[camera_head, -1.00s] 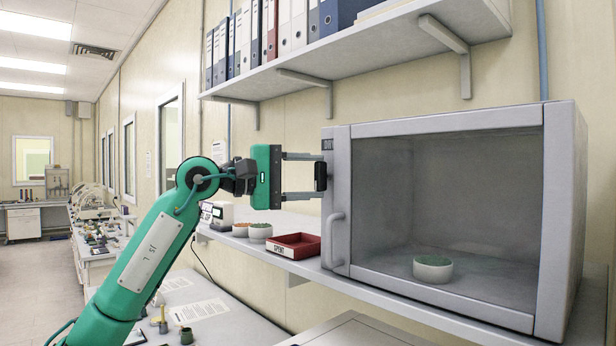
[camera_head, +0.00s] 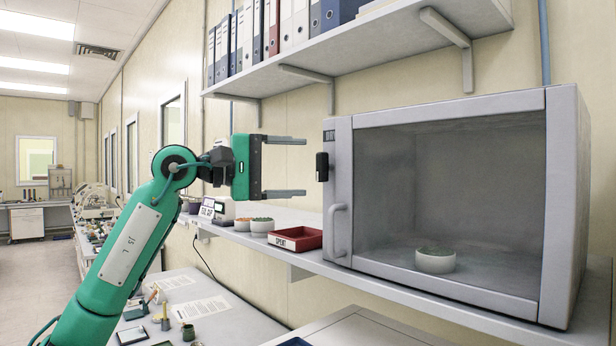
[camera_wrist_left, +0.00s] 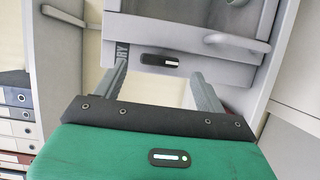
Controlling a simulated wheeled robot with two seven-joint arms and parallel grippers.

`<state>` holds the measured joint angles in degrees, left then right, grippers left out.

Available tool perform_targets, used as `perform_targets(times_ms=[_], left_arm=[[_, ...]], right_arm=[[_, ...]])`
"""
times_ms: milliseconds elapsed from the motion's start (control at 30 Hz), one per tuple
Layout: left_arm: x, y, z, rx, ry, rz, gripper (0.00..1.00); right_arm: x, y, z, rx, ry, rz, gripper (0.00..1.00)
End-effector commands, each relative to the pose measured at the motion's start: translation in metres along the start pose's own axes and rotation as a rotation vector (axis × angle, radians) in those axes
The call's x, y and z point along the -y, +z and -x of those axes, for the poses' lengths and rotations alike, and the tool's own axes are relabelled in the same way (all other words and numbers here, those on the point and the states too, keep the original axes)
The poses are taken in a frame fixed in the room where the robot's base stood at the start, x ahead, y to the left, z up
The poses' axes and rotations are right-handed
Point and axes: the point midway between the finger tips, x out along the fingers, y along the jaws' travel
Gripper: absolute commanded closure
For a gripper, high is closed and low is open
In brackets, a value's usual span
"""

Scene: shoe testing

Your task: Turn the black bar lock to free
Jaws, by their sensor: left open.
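The black bar lock (camera_head: 322,167) sits upright on the left edge of the grey cabinet (camera_head: 338,190), above the door handle (camera_head: 338,230). It also shows in the left wrist view (camera_wrist_left: 158,61), with a pale mark towards one end. My left gripper (camera_head: 304,167) is open and empty. Its fingers are one above the other and point right at the lock. In the head view, the fingertips stop a little short of the lock, with a gap between. In the left wrist view, the lock lies between and beyond the fingertips. My right gripper is not in view.
A white bowl (camera_head: 435,261) stands inside the cabinet behind the clear front. A red tray (camera_head: 296,240) and small bowls (camera_head: 262,225) stand on the shelf left of the cabinet. A shelf of binders (camera_head: 330,62) hangs above. The wall side between gripper and shelf is free.

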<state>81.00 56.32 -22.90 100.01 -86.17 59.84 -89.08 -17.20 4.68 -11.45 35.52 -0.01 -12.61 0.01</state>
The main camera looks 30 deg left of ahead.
Motion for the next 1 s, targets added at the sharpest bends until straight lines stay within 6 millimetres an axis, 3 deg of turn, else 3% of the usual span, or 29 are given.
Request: perform_targets(times_ms=[33, 200, 400, 600, 1000], left_arm=[[0.006, -0.001, 0.013, -0.003, 0.002, -0.001, 0.27], [0.005, -0.001, 0.053, -0.003, 0.002, -0.001, 0.27], [0.003, 0.0, 0.086, -0.001, 0.001, -0.002, 0.27], [0.001, 0.0, 0.099, -0.001, 0.0, -0.001, 0.27], [0.0, 0.0, 0.099, 0.0, 0.0, -0.001, 0.27]], right_arm=[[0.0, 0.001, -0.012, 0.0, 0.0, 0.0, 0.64], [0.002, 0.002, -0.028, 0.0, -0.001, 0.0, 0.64], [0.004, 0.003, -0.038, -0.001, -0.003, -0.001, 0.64], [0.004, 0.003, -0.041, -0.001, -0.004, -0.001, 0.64], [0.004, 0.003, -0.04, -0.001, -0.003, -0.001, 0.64]])
